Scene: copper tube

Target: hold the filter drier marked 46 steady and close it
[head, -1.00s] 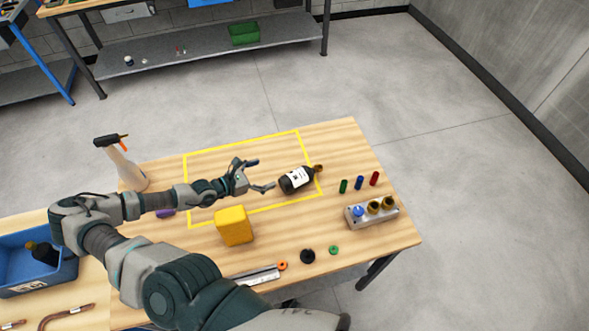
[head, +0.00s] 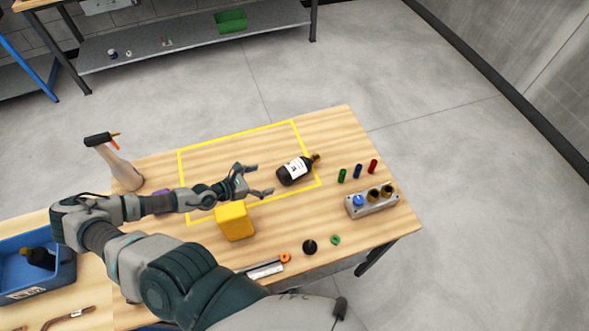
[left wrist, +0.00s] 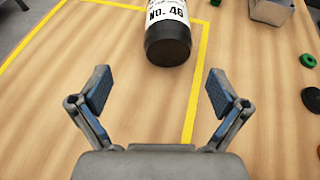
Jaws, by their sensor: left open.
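The filter drier marked 46 (head: 293,171) is a dark cylinder with a white label and a brass-coloured end. It lies on its side on the table, at the right of the yellow outline. In the left wrist view the drier (left wrist: 168,40) shows its dark round base and the label "NO. 46". My left gripper (head: 261,179) is open and empty, just left of the drier's base and apart from it. Its two fingers (left wrist: 160,92) are spread in the left wrist view, with the drier ahead of them. My right gripper is not in view.
A yellow block (head: 234,221) stands in front of my left gripper. A spray bottle (head: 121,165) stands at left. A blue bin (head: 35,268) holds another dark bottle.

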